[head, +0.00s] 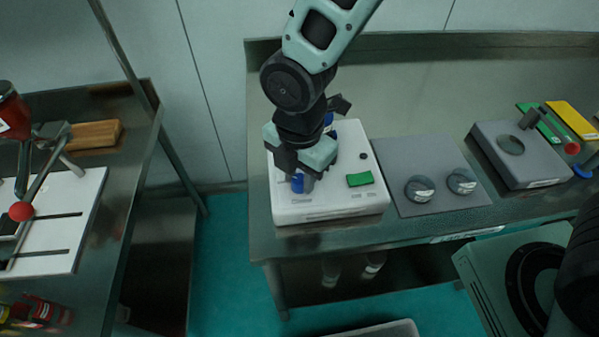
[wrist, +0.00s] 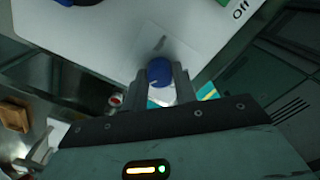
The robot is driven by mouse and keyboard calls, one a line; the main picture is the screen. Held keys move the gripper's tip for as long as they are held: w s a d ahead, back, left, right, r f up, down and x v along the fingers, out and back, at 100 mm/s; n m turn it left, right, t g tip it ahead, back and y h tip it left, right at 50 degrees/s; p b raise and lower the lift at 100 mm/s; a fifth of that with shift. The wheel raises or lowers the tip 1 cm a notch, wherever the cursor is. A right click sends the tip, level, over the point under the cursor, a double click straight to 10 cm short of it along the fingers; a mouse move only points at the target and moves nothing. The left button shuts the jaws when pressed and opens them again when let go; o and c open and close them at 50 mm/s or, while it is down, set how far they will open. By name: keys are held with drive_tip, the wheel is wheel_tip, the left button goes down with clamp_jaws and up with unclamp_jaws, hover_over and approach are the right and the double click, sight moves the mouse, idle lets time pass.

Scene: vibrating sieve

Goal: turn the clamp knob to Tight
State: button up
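The white sieve machine (head: 330,208) stands on the steel bench. A round blue knob (head: 297,183) sits near its front left, partly hidden by my gripper. In the wrist view the blue knob (wrist: 159,71) lies between my two fingertips, with a finger close against each side. My gripper (head: 305,178) points down over the machine and appears shut on this knob. No Tight label can be read. Another blue part (head: 329,119) shows behind my wrist.
A green switch (head: 360,179) is right of my gripper, with "Off" printed near it in the wrist view. A grey plate with two round dials (head: 420,188) and a grey device (head: 522,158) stand further right. A second bench (head: 133,150) is at the left.

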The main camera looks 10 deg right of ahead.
drive_tip(key=shift+m, duration=0.3)
drive_tip(key=m, duration=0.9)
drive_tip(key=shift+m, duration=0.4)
drive_tip(key=m, duration=0.3)
drive_tip(key=shift+m+b, duration=0.3)
drive_tip(key=shift+b, duration=0.05)
drive_tip(key=m, duration=0.5)
drive_tip(key=shift+m+p, duration=0.6)
drive_tip(key=shift+m, duration=1.9)
drive_tip(key=o, duration=1)
